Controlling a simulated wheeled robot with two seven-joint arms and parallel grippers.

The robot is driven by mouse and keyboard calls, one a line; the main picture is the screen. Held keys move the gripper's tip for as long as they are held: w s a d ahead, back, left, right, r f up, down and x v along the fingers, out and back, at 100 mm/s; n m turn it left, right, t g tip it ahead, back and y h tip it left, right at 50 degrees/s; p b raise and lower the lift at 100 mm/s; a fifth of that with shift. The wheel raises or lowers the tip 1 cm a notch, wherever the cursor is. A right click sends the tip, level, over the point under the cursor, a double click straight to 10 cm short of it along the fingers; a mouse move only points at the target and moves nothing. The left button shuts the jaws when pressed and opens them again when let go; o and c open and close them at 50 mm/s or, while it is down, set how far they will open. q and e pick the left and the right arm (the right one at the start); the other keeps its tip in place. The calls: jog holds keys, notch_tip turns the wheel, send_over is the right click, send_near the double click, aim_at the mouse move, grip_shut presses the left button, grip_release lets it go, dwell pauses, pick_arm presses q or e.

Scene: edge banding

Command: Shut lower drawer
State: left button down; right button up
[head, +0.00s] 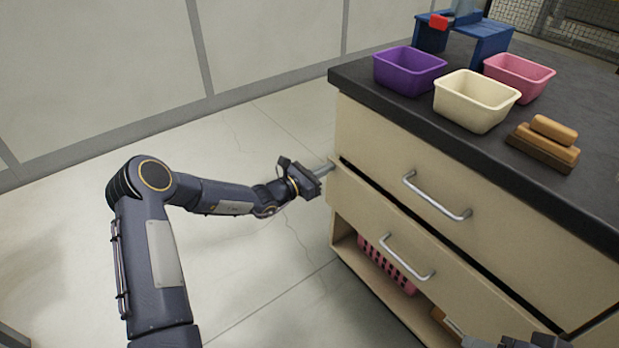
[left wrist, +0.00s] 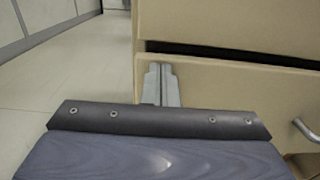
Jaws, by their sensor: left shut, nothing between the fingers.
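The lower drawer (head: 390,233) is a beige front with a silver bar handle (head: 408,260). A dark gap runs along its top edge, and its front stands slightly out from the upper drawer (head: 445,190). My left gripper (head: 329,169) is shut and empty, its fingertips at the upper left corner of the lower drawer front. In the left wrist view the closed fingers (left wrist: 161,84) overlap that drawer front (left wrist: 215,85) near its left edge; I cannot tell if they touch.
The dark countertop (head: 480,130) holds a purple bin (head: 408,68), cream bin (head: 475,100), pink bin (head: 518,75), brown blocks (head: 545,142) and a blue stand (head: 465,35). A pink basket (head: 385,268) sits in the open space below the drawer. The floor at left is clear.

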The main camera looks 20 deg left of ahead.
pick_arm(q)
jog(key=x, duration=0.2)
jog(key=shift+w+d+r, duration=0.15)
jog(key=shift+w+d, duration=0.05)
jog(key=shift+w, duration=0.1)
jog(key=shift+r, duration=0.1)
